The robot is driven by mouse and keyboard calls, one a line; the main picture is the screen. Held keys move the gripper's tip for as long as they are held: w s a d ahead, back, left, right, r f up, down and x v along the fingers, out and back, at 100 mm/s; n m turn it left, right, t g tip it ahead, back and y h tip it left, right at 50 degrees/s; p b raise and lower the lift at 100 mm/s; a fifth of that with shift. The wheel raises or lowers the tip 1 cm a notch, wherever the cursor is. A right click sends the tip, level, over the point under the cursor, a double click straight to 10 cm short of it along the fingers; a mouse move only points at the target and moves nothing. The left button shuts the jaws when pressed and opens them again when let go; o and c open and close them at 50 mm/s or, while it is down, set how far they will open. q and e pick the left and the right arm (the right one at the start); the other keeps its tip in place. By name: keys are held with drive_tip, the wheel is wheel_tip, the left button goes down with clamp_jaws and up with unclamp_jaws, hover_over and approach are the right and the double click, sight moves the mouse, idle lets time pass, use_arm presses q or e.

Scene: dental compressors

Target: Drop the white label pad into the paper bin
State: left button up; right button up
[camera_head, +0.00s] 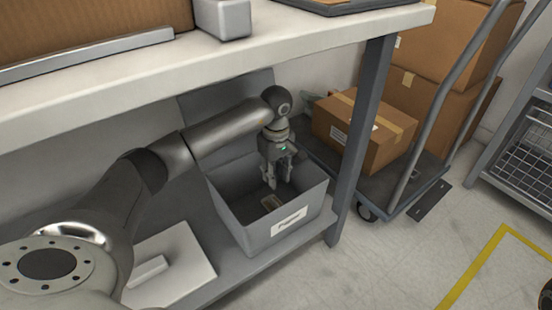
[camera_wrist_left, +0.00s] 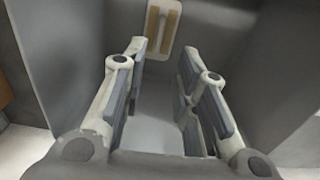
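The paper bin (camera_head: 283,232) is a grey open-topped box with a white "Paper" label on its front, standing on the lower shelf. My left gripper (camera_head: 278,182) points down into its opening. The left wrist view shows its fingers (camera_wrist_left: 165,75) apart, with nothing visibly held between them. A small flat item (camera_head: 271,202) lies inside the bin. In the left wrist view this item (camera_wrist_left: 163,27) has a white border and tan strips, beyond the fingertips. I cannot tell for sure whether it is the white label pad. My right gripper is out of view.
The white worktop (camera_head: 215,67) runs above my left arm, with a grey table leg (camera_head: 367,115) right of the bin. A white flat panel (camera_head: 172,262) lies left of the bin. A cart with cardboard boxes (camera_head: 362,130) stands right.

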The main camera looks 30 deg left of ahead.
use_arm(q)
drive_tip(key=shift+r+p, duration=0.5)
drive_tip(key=shift+r, duration=0.8)
